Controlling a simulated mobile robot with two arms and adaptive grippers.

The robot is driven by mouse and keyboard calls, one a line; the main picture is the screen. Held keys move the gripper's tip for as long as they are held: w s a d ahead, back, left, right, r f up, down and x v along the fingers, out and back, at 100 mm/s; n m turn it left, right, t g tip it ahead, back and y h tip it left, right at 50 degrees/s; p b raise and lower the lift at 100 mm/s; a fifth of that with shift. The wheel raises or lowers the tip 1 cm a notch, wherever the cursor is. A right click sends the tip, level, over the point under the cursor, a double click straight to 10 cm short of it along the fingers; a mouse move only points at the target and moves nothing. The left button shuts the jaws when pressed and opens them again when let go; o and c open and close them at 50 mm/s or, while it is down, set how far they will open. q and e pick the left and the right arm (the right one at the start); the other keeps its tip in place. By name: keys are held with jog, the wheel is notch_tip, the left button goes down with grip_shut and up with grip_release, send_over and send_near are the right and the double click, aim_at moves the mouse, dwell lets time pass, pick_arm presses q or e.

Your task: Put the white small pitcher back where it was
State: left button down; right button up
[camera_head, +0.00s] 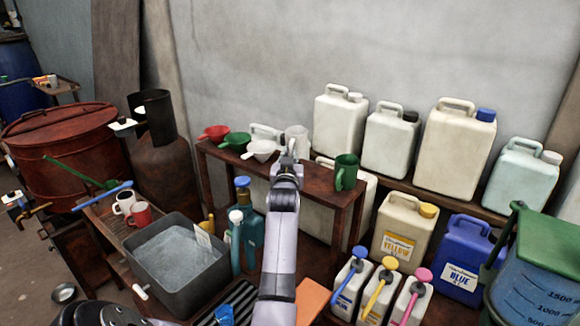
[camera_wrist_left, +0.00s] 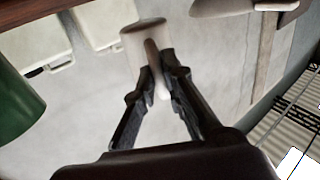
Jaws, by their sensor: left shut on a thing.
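The white small pitcher (camera_head: 297,138) is at the far side of my left gripper, over or at the top of the brown bench rack (camera_head: 322,188). My left gripper (camera_head: 288,163) is shut on the pitcher's handle, and its arm hides part of the rack. In the left wrist view the fingers (camera_wrist_left: 160,76) close around the pale handle, with the white body (camera_wrist_left: 145,38) beyond it. I cannot tell whether the pitcher's base touches the rack top. My right gripper is not in view.
A white funnel (camera_head: 261,149) is close left of the gripper, with green (camera_head: 235,141) and red (camera_head: 214,132) funnels further left. A green pitcher (camera_head: 346,171) stands to the right on the rack. White canisters (camera_head: 340,122) line the wall shelf. A grey basin (camera_head: 179,262) is lower left.

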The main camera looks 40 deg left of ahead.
pick_arm(q)
notch_tip(320, 180, down, 4)
jog(key=shift+r+p, duration=0.25)
jog(key=shift+p, duration=0.05)
jog(key=shift+a+f, duration=0.1)
jog(key=shift+f, duration=0.2)
jog(key=c, duration=1.7)
grip_release()
jog(key=shift+o, duration=0.2)
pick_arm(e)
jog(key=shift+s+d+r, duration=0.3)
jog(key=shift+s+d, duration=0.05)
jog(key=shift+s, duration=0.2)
